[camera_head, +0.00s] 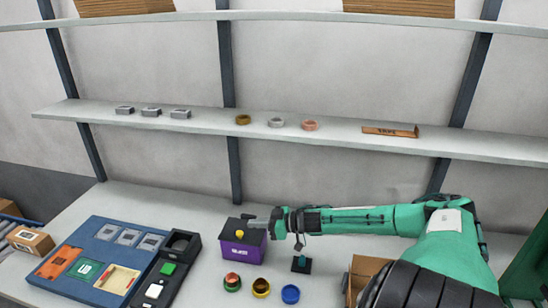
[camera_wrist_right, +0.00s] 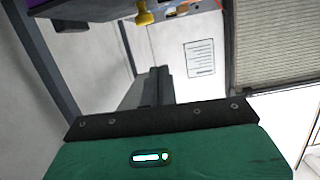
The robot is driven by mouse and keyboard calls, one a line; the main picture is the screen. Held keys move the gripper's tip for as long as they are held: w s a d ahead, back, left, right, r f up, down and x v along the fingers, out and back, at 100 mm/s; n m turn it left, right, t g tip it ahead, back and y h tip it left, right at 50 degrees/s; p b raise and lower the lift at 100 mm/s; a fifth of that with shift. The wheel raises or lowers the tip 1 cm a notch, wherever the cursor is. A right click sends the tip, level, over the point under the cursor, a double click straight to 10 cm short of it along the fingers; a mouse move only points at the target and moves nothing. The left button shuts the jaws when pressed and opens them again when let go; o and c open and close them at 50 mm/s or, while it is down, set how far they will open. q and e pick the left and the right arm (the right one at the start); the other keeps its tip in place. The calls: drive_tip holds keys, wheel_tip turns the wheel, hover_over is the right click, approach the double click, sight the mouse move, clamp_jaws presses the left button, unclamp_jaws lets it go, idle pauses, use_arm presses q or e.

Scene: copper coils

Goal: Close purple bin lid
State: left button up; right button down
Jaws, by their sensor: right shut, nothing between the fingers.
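The purple bin (camera_head: 243,252) stands on the table near the middle, with a white label on its front. Its dark lid (camera_head: 230,232) lies over the top and looks about level; whether it is fully down I cannot tell. A yellow knob (camera_head: 239,234) is at the lid's front. My right gripper (camera_head: 250,222) is shut and empty, at the right back of the lid; contact is unclear. In the right wrist view the yellow knob (camera_wrist_right: 145,14) and a purple edge (camera_wrist_right: 33,3) show at the top. My left gripper is out of view.
Three coloured rings (camera_head: 261,288) stand in front of the bin. A blue tray (camera_head: 100,248) and a black device (camera_head: 180,250) lie left. A small black stand (camera_head: 301,264) and a cardboard box (camera_head: 362,272) are right. A shelf (camera_head: 350,137) runs behind.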

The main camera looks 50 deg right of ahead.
drive_tip(key=shift+v, duration=2.9)
drive_tip(key=shift+s+a+r, duration=0.1)
